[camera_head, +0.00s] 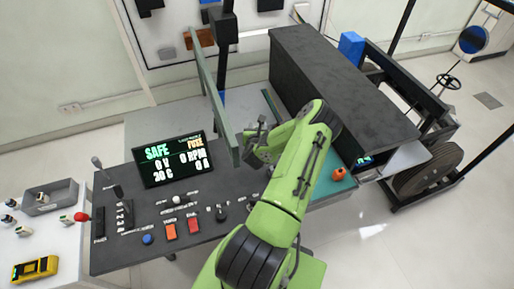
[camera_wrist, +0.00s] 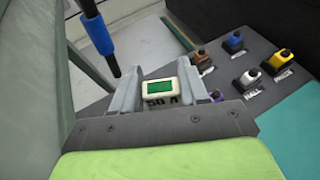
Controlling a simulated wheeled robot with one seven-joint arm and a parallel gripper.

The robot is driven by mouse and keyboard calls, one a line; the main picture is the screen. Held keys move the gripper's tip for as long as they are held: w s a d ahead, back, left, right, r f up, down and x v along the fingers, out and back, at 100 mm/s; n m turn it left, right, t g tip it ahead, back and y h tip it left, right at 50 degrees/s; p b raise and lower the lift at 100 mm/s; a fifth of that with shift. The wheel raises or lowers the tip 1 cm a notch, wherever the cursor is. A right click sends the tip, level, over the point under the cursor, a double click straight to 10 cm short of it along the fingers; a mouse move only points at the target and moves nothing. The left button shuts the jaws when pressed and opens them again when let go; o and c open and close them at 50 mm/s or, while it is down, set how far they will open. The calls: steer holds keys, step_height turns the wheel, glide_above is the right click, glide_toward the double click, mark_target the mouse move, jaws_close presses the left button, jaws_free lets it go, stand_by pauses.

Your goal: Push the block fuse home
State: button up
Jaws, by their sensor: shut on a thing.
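The block fuse (camera_wrist: 161,91) is a small pale block with a green top and dark lettering that seems to read "50 A". In the wrist view it sits between the two grey fingers of my gripper (camera_wrist: 165,96), which is shut on it. The fuse's lower end and any socket under it are hidden, so I cannot tell whether it is seated. In the head view my gripper (camera_head: 257,137) is low beside the green upright frame, behind the console; the fuse cannot be made out there.
A display (camera_head: 174,160) on the dark console (camera_head: 125,245) reads SAFE, FUSE, 0 V, 0 RPM. Coloured terminals, including a yellow one (camera_wrist: 277,62) and a white one (camera_wrist: 248,78), stand right of my gripper. A green frame (camera_head: 213,95) and a large dark box (camera_head: 340,85) flank it.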

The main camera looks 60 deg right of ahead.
step_height(320, 180, down, 9)
steer(key=b, duration=0.2)
steer(key=shift+r+b, duration=0.2)
steer(key=shift+b, duration=0.2)
steer(key=shift+f, duration=0.1)
steer(key=shift+f, duration=0.3)
steer(key=o, duration=1)
steer(key=shift+o, duration=0.2)
steer(key=shift+r, duration=0.1)
